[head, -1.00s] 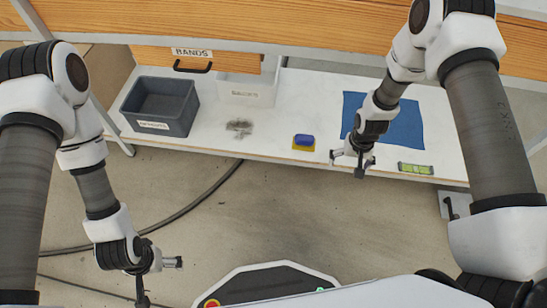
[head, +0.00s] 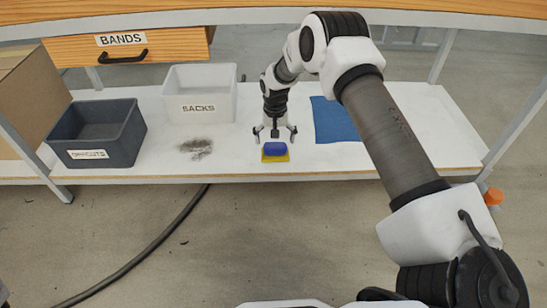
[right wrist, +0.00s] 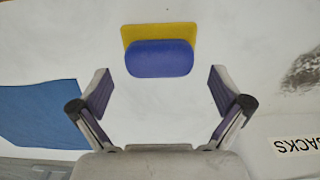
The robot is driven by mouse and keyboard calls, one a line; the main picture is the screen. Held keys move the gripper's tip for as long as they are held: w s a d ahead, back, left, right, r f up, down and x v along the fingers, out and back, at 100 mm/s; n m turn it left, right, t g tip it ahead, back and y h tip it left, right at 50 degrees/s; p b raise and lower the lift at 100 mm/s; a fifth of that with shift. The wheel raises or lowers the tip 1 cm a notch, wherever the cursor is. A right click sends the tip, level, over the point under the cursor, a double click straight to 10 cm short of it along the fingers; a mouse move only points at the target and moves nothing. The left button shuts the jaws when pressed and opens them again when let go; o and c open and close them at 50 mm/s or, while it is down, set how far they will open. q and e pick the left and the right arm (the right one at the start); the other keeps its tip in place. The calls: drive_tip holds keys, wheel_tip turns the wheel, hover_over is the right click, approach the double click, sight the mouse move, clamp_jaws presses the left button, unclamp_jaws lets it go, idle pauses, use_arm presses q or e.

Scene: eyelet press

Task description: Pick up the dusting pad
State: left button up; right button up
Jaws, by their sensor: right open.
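The dusting pad (head: 275,148), a blue block on a yellow base, lies on the white lower shelf (head: 230,160) near its front edge. My right gripper (head: 275,133) is just above and behind it in the head view, open and empty. In the right wrist view the pad (right wrist: 160,58) sits centred ahead of the gap between the open fingers (right wrist: 160,88), and neither finger touches it. My left gripper is out of view.
A grey dust patch (head: 196,148) lies left of the pad. A blue cloth (head: 333,121) lies right. The upper wooden worktop (head: 200,15) overhangs the shelf.

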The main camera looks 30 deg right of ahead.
wheel_tip(320, 180, down, 3)
drive_tip(key=shift+b, duration=0.4)
drive_tip(key=shift+r, duration=0.2)
drive_tip(key=c, duration=1.2)
drive_tip(key=shift+o, duration=0.2)
drive_tip(key=shift+r+p, duration=0.55)
drive_tip(key=shift+p, duration=0.15)
wheel_tip(320, 180, up, 3)
drive_tip(key=p, duration=0.3)
drive_tip(key=shift+r, duration=0.2)
drive_tip(key=s+a+p, duration=0.8)
drive_tip(key=s, duration=0.5)
drive_tip(key=shift+s+a+r, duration=0.2)
drive_tip(key=shift+s+r, duration=0.05)
drive_tip(key=shift+s, duration=0.15)
drive_tip(key=o, duration=0.6)
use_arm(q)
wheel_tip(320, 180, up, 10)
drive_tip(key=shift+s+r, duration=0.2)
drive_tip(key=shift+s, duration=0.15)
use_arm(e)
drive_tip(key=c, duration=0.3)
